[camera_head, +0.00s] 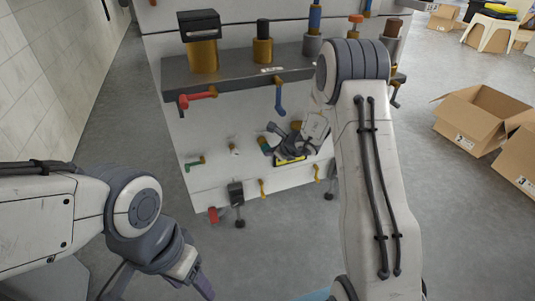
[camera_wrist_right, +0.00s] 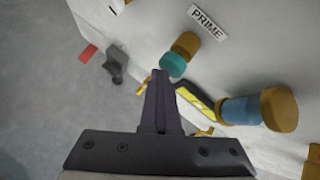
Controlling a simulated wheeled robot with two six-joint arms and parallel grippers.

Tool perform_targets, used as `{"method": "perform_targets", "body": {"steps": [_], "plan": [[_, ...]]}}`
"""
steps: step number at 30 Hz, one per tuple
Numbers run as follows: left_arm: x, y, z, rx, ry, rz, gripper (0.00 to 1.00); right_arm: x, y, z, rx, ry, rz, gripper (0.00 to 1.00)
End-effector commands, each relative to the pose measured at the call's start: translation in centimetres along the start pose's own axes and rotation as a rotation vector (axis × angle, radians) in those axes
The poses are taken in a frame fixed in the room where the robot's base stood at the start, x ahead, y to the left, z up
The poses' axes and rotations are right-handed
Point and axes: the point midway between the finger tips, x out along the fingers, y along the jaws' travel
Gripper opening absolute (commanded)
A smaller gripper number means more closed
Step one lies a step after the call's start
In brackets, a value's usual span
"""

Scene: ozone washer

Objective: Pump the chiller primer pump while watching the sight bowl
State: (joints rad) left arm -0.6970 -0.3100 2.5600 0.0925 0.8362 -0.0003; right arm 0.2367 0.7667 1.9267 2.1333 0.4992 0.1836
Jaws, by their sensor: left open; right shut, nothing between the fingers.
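A teal knob on a brown base (camera_wrist_right: 176,62) sticks out of the panel just below a PRIME label (camera_wrist_right: 207,22); it is probably the primer pump. In the head view the teal knob (camera_head: 263,144) shows beside my right gripper (camera_head: 274,140). In the right wrist view that gripper (camera_wrist_right: 160,85) is shut and empty, its tips pointing at the panel just below and left of the knob; contact cannot be told. A blue cylinder with a brass end (camera_wrist_right: 245,110) is to the right; whether it is the sight bowl is unclear. My left gripper (camera_head: 200,284) is open at the bottom edge, away from the panel.
A black-and-yellow bar (camera_wrist_right: 197,102) lies close right of my right fingers. The panel's dark shelf (camera_head: 235,80) carries several brass fittings above, with a red handle (camera_head: 198,96) and a blue lever (camera_head: 279,98). Cardboard boxes (camera_head: 480,112) stand on the right floor.

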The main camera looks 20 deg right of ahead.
Motion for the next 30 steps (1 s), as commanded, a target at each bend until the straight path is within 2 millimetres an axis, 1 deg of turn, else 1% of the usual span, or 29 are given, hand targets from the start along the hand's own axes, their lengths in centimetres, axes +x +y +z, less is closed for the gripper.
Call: {"method": "perform_targets", "body": {"steps": [1,7,12,21,26,30], "plan": [[0.6,-0.1,0.0,0.0,0.0,0.0,0.64,-0.1,0.1,-0.2,-0.001,-0.005,-0.003,0.0],[1.5,-0.1,0.1,0.0,0.0,0.0,0.64,-1.0,0.7,-0.7,0.0,-0.004,-0.003,0.0],[1.7,-0.1,0.1,0.0,0.0,0.0,0.64,-1.4,0.9,-0.9,0.001,-0.002,-0.001,0.0],[1.8,-0.1,0.1,0.0,0.0,0.0,0.64,-1.4,1.0,-1.0,0.001,0.0,-0.001,0.0],[2.9,-0.2,0.1,0.0,0.0,0.0,0.64,-2.1,1.6,-1.8,0.002,-0.001,-0.002,0.0],[3.9,-0.3,0.2,0.0,0.0,0.0,0.64,-3.0,2.4,-2.5,0.001,-0.001,-0.002,0.0]]}}
